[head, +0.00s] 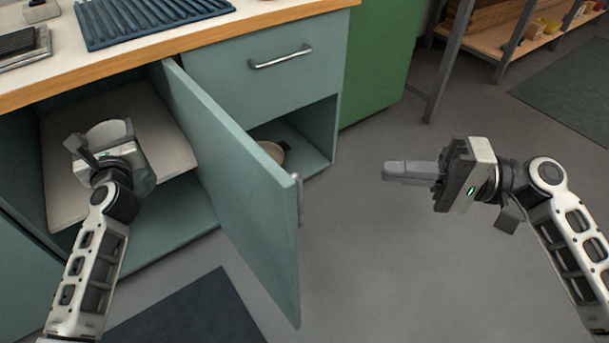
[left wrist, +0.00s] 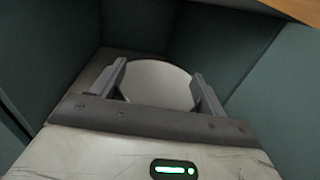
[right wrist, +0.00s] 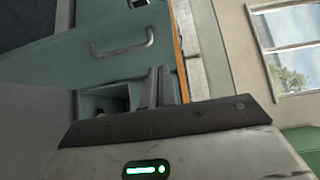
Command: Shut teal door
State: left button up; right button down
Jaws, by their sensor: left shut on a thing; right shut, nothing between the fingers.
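The teal door (head: 235,190) stands wide open, its free edge swung out toward me, with a metal handle (head: 299,198) on its right side. My left gripper (head: 98,140) is inside the open cabinet, left of the door, over a pale shelf (head: 160,135). It is shut on a pale round dish (left wrist: 158,80), which also shows in the head view (head: 112,130). Whether the dish touches the shelf I cannot tell. My right gripper (head: 388,172) is shut and empty, in the air to the right of the door and apart from it.
Above the door's right side is a closed teal drawer (head: 265,75) with a bar handle. Below it an open compartment (head: 310,140) holds a round object (head: 272,152). A blue ribbed mat (head: 150,18) lies on the counter. A dark mat (head: 195,312) lies on the floor. Floor at right is clear.

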jog(key=s+a, duration=0.1)
jog(key=a, duration=1.1)
jog(key=shift+s+a+r+b, duration=0.25)
jog(key=shift+a+r+b, duration=0.05)
jog(key=shift+a+b, duration=0.1)
